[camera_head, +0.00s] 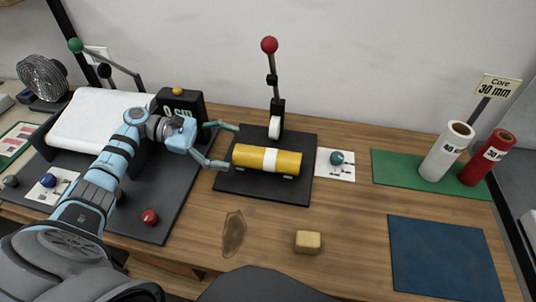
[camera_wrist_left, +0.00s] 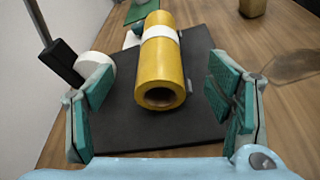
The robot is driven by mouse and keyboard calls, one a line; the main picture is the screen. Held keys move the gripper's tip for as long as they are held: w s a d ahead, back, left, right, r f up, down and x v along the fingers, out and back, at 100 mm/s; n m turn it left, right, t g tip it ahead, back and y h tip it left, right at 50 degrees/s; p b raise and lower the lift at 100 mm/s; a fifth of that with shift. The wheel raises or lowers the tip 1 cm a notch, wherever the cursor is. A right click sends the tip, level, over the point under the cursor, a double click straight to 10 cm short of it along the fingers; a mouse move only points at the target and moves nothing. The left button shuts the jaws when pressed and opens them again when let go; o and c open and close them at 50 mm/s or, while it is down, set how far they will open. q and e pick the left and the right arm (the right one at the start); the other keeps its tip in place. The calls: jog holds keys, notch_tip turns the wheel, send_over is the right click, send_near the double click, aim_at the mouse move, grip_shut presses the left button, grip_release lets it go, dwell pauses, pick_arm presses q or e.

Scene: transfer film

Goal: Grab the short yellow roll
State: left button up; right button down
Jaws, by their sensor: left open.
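The short yellow roll (camera_head: 252,156) with a white band lies on its side on a black board (camera_head: 306,176) in the middle of the table. My left gripper (camera_head: 233,146) is open at the roll's left end, its fingers apart from each other. In the left wrist view the roll (camera_wrist_left: 159,75) lies ahead between the spread green finger pads of the gripper (camera_wrist_left: 160,110), its hollow end facing me. No contact between pads and roll shows. My right gripper is not in view.
A lever with a red knob (camera_head: 269,45) stands behind the roll. White and red rolls (camera_head: 487,157) stand on a green mat (camera_head: 393,168) at right. A yellow block (camera_head: 308,242), a brown patch (camera_head: 233,233) and a blue mat (camera_head: 445,258) lie in front.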

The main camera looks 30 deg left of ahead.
aim_at(260, 155)
pick_arm(q)
jog(key=x, duration=0.8)
jog(key=shift+d+p, duration=0.3)
jog(key=shift+p, duration=0.05)
